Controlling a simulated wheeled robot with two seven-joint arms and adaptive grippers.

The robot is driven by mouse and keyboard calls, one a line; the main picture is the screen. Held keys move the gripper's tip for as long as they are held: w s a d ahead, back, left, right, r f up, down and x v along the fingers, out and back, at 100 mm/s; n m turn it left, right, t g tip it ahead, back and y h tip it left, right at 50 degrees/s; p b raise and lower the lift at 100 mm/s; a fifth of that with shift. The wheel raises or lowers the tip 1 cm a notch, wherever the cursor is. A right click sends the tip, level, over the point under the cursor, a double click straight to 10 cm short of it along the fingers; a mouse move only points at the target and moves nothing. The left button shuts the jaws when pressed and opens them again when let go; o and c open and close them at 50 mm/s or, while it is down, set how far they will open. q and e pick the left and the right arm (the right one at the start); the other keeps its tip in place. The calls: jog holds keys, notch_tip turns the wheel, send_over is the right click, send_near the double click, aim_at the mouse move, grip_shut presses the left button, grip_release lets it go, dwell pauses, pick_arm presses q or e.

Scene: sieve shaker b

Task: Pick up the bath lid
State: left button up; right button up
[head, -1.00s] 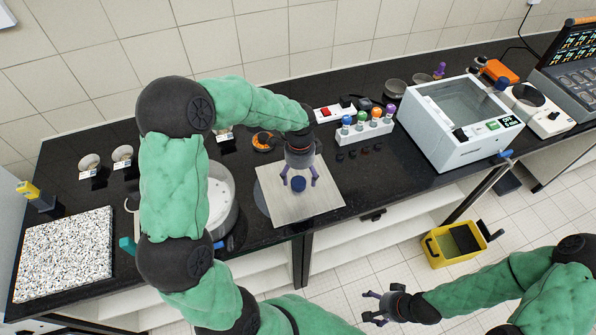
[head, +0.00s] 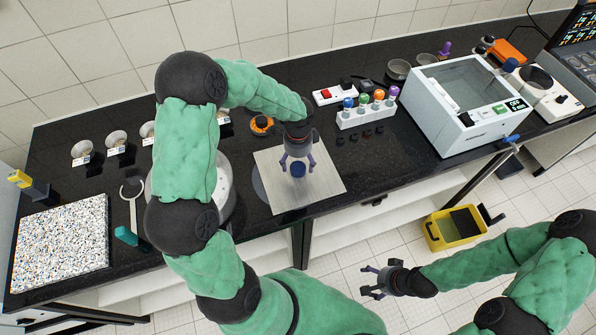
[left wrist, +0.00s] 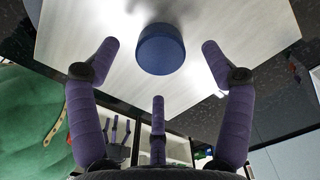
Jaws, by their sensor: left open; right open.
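The bath lid (head: 325,182) is a flat, pale grey square panel with a round dark blue knob (head: 298,170) on top. It lies flat on the black counter and slightly overhangs nothing that I can make out. My left gripper (head: 299,166) points down over the knob, open, with its fingers spread around it. In the left wrist view the knob (left wrist: 161,49) shows between the purple fingers, with gaps on both sides. My right gripper (head: 372,282) is open and empty, low over the floor, away from the counter. The white bath (head: 450,129) stands open at the right.
A rack of coloured-capped tubes (head: 367,114) stands behind the lid. A round pan (head: 226,192) is partly hidden behind my left arm. A speckled board (head: 62,245) lies at far left. A yellow bin (head: 453,242) stands on the floor.

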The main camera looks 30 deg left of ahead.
aim_at(298, 167)
pick_arm(q)
notch_tip(298, 167, down, 4)
jog(key=shift+r, duration=0.15)
grip_shut()
jog(key=shift+r, duration=0.1)
jog(key=r, duration=0.4)
jog(key=shift+w+d, duration=0.1)
jog(key=shift+d, duration=0.2)
jog(key=s+d+r+p, duration=0.1)
jog(key=d+r, duration=0.8)
jog(key=d, duration=0.4)
jog(key=shift+d, duration=0.15)
